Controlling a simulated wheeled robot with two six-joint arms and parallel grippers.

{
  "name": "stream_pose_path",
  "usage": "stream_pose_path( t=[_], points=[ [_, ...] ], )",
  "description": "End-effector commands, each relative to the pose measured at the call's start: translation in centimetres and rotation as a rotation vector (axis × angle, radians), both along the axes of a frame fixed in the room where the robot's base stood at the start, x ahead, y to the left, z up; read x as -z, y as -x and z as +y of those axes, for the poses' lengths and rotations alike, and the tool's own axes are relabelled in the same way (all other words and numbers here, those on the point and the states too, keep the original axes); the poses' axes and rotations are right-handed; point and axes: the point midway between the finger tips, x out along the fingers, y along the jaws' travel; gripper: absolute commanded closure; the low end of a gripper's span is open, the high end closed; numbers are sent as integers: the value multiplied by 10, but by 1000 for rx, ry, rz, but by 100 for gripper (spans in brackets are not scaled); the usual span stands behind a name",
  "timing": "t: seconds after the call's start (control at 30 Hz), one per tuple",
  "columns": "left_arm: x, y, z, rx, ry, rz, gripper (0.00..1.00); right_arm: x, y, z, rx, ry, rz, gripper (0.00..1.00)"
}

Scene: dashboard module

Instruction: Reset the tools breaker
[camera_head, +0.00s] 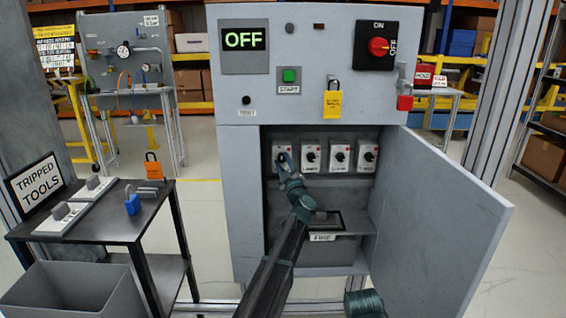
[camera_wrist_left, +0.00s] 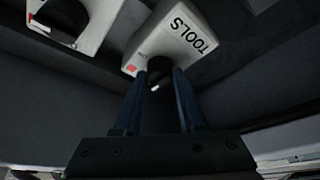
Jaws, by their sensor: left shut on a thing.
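The cabinet (camera_head: 242,165) stands in the middle with its lower door (camera_head: 440,220) swung open to the right. Inside is a row of several white breakers with dark round knobs. My left arm reaches into the cabinet, and my left gripper (camera_head: 284,163) is at the leftmost breaker (camera_head: 276,147), partly covering it. In the left wrist view the breaker labelled TOOLS (camera_wrist_left: 186,38) has its black knob (camera_wrist_left: 160,72) between the fingers of my left gripper (camera_wrist_left: 160,82), which is shut on it. A small white mark shows on the knob. My right gripper is not identifiable in view.
A neighbouring breaker (camera_wrist_left: 85,22) is close by in the left wrist view. The display (camera_head: 245,39) reads OFF, and a red rotary switch (camera_head: 379,46) is at the upper right.

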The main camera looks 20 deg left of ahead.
Motion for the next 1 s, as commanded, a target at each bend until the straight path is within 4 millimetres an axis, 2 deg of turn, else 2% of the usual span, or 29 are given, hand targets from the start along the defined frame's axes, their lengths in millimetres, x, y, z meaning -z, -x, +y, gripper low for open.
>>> stream_pose_path(
  t=[0.4,0.43,0.6,0.87,1.0],
  points=[
    [0,0,1,-1,9,-3,100,0,0,0,0,0,0,50],
    [0,0,1,-1,9,-3,58,0,0,0,0,0,0,50],
    [0,0,0,0,8,-3,30,0,0,0,0,0,0,50],
    [0,0,0,0,7,-2,30,0,0,0,0,0,0,50],
    [4,9,-5,1,8,-3,30,4,0,0,0,0,0,50]
  ],
)
